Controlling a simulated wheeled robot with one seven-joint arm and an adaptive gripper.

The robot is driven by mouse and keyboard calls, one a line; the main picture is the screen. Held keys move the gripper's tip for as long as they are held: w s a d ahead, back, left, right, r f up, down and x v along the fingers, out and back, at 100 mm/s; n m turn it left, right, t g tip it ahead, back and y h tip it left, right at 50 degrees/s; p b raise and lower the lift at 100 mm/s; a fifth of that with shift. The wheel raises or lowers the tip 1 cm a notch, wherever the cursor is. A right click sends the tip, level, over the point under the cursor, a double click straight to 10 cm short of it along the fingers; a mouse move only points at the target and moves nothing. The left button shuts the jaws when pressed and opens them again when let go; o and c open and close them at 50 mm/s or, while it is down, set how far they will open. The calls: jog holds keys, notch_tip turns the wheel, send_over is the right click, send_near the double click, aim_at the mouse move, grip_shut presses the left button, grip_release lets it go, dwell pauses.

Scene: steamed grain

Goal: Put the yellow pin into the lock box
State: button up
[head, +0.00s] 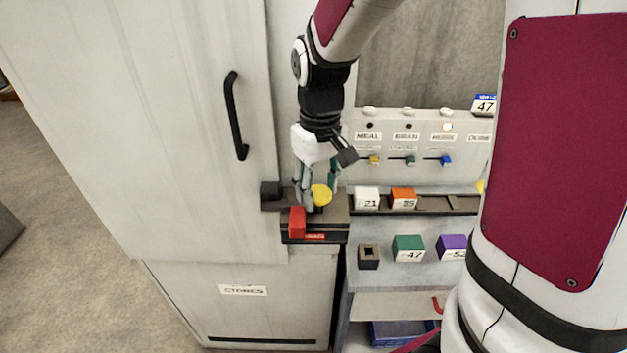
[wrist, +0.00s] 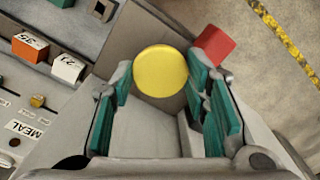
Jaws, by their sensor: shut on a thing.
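The yellow pin (head: 322,194) shows a round, flat yellow head. My gripper (head: 317,189) has its teal fingers on either side of it. In the wrist view the yellow pin (wrist: 160,71) sits between the tips of my gripper (wrist: 160,80). A dark box (head: 335,228) with a red block (head: 297,222) and a red label on its front lies just below the pin; it seems to be the lock box. I cannot tell whether the pin touches it. The pin's lower part and any hole under it are hidden.
A tall pale cabinet with a black handle (head: 237,115) stands at left. A rack (head: 455,203) to the right holds white and orange numbered blocks. Below are a dark hollow block (head: 368,257) and green (head: 408,248) and purple (head: 452,247) blocks. Small coloured knobs line the panel above.

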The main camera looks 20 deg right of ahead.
aim_at(319, 193)
jog(key=shift+f, duration=0.6)
jog(key=o, duration=1)
jog(key=shift+c, duration=0.2)
notch_tip(319, 193, up, 11)
jog(key=p, duration=0.4)
dwell(0.4)
